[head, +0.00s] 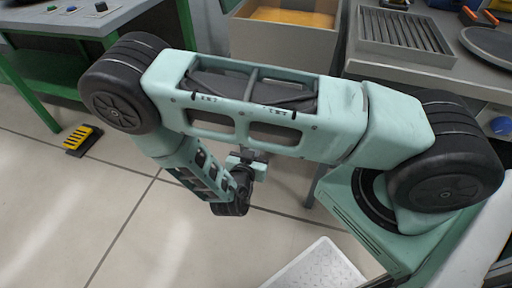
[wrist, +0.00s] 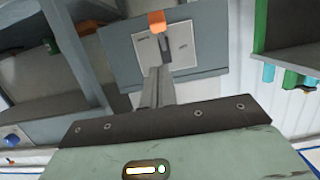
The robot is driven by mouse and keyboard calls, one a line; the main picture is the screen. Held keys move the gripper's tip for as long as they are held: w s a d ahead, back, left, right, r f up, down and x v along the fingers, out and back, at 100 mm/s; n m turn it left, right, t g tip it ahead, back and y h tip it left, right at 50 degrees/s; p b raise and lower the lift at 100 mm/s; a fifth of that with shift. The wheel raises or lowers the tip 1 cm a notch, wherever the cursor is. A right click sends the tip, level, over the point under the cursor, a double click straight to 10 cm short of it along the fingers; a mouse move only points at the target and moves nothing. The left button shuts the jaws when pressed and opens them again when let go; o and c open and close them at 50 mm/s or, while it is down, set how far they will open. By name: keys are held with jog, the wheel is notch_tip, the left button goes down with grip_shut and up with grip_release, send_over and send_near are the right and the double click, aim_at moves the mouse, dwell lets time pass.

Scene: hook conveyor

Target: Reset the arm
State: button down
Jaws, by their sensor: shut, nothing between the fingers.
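My arm (head: 250,105) is folded across the head view, with its elbow at the upper left and its wrist hanging below the upper link. My gripper (wrist: 157,75) shows in the wrist view, its grey fingers together with nothing between them. In the head view the gripper is largely hidden behind the arm, and its fingers cannot be made out. No object is held.
A grey table with a slatted tray (head: 405,37) stands at the upper right, beside an open bin (head: 285,38). A green-framed bench (head: 62,28) with buttons is at the upper left. A yellow-and-black object (head: 83,140) lies on the tiled floor. Floor at lower left is clear.

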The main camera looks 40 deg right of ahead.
dwell(0.4)
jog(key=w+a+r+n+g+y, duration=0.25)
jog(key=a+y, duration=0.55)
jog(key=a, duration=0.6)
jog(key=s+a+r+n+g+y, duration=0.4)
jog(key=s+a+r+n+y, duration=0.15)
jog(key=a+r, duration=0.5)
jog(key=s+d+r+n+g+h, duration=0.1)
jog(key=s+d+r+n, duration=0.4)
jog(key=s+r, duration=0.25)
jog(key=s+d+r+n+g, duration=0.2)
jog(key=s+d+r+n, duration=0.25)
jog(key=s+r, duration=0.3)
notch_tip(320, 180, up, 12)
jog(key=p, duration=1.3)
jog(key=shift+a+r, duration=0.25)
jog(key=shift+a, duration=0.1)
